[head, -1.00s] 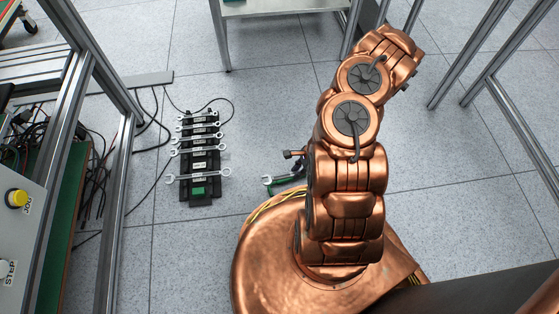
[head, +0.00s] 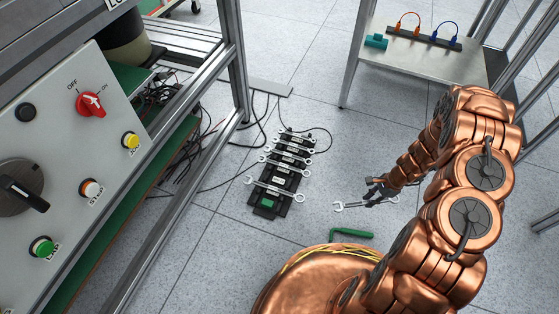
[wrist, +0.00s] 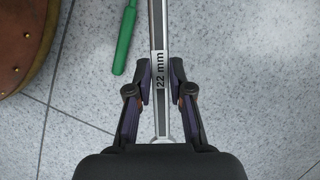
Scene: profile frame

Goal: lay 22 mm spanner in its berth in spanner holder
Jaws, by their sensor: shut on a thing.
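The 22 mm spanner (head: 352,205) is a silver bar with an open jaw at its left end in the head view. My gripper (head: 372,191) is shut on its shaft. In the wrist view the spanner (wrist: 158,30) runs lengthwise between the fingers of my gripper (wrist: 160,72), its "22 mm" label facing the camera. Its near end is partly hidden by the gripper body. The spanner holder (head: 262,212), black, lies on the floor to the left with several spanners across it. A spanner-free stretch (head: 280,178) shows between its nearest spanner and the others.
A green hex key (head: 350,235) lies on the floor near my base; it also shows in the wrist view (wrist: 124,40). A control panel (head: 80,150) and metal frame stand left, with cables (head: 180,165) behind the holder. A shelf (head: 425,62) stands at the back right.

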